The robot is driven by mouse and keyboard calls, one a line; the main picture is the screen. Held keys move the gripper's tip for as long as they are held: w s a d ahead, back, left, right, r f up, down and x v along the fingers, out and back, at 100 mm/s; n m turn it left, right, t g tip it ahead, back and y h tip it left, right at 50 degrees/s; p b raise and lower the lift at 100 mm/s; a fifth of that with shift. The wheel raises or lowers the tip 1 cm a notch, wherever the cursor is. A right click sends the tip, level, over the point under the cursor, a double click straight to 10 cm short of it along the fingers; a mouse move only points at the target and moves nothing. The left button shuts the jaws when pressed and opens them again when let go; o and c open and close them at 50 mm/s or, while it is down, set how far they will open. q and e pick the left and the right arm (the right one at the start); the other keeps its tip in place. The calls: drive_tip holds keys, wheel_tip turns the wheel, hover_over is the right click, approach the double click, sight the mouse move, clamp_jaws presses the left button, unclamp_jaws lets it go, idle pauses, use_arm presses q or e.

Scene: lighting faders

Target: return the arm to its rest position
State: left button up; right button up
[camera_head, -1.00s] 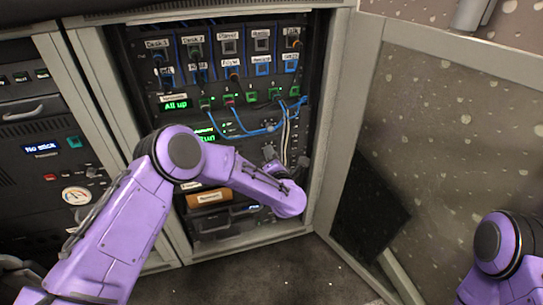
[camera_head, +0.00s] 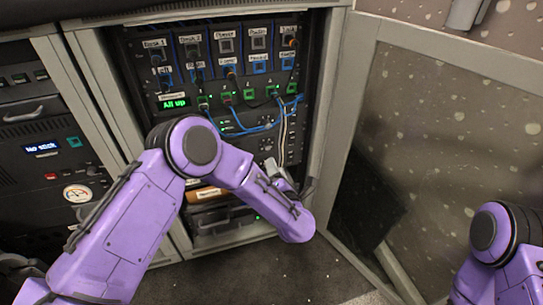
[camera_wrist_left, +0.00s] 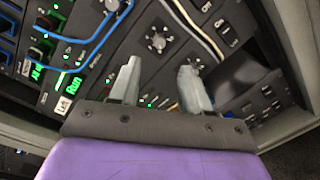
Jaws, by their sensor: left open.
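My left arm (camera_head: 215,165) is purple and reaches in from the left across the open rack cabinet, its forearm bent to the right in front of the lower rack units. My left gripper shows in the left wrist view (camera_wrist_left: 158,88); its two pale fingers are apart with nothing between them. In that view they point at a dark panel with round knobs and small green lights, and I cannot tell how close they are to it. In the head view the fingers are mostly hidden by my forearm. My right arm (camera_head: 495,250) shows only in part at the right edge, its gripper out of view.
The rack (camera_head: 225,70) holds labelled modules, blue cables and a green "All up" display (camera_head: 174,103). The open cabinet door (camera_head: 420,120) stands to the right. A second cabinet (camera_head: 45,150) with a gauge is at the left. The floor (camera_head: 290,275) in front is clear.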

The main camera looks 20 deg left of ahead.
use_arm(q)
drive_tip(key=shift+v, duration=0.95)
